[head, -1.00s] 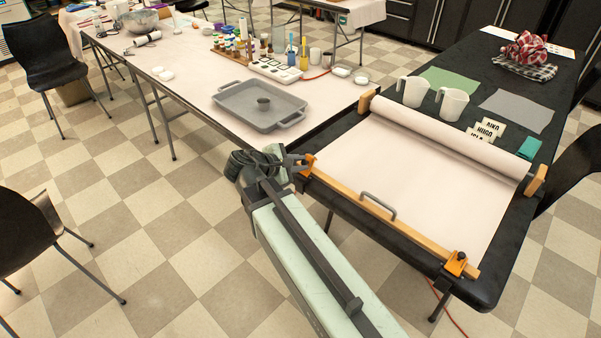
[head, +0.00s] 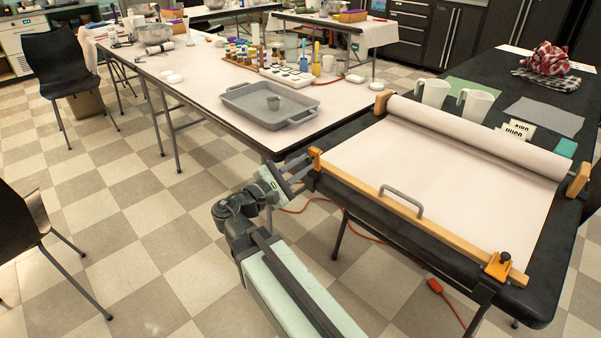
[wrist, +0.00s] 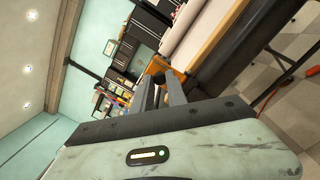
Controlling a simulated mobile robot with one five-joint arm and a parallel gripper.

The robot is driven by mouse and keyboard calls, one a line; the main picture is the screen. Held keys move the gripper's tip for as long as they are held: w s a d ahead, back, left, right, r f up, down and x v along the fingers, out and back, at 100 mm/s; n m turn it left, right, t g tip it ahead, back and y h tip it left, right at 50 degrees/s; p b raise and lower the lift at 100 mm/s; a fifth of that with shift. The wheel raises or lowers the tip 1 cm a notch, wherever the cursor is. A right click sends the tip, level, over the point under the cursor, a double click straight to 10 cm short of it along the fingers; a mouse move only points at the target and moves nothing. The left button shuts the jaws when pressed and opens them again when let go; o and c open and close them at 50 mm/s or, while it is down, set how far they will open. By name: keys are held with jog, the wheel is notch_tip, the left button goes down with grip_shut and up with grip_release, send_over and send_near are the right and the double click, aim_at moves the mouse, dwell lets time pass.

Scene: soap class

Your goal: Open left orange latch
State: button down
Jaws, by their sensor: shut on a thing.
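The left orange latch (head: 315,156) sits at the near left corner of the wooden frame (head: 378,206). My gripper (head: 303,169) reaches it from the left. In the wrist view, my gripper's two grey fingers (wrist: 160,88) are close together, shut on the left orange latch (wrist: 181,75). Its dark knob (wrist: 156,67) shows at the fingertips. The fingers partly hide the latch, so its exact angle is hard to tell. The right orange latch (head: 499,266), with a dark knob, is at the frame's near right corner.
A long table with a grey tray (head: 243,104) stands behind my gripper. A red cord (head: 446,297) lies on the floor.

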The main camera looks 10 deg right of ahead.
jog(key=shift+s+f, duration=0.1)
jog(key=shift+s, duration=0.05)
jog(key=c, duration=1.3)
grip_release()
jog(key=shift+c, duration=0.2)
jog(key=v, duration=0.7)
jog(key=shift+s+a+b, duration=0.25)
jog(key=shift+a+b, duration=0.05)
jog(key=shift+b, duration=0.15)
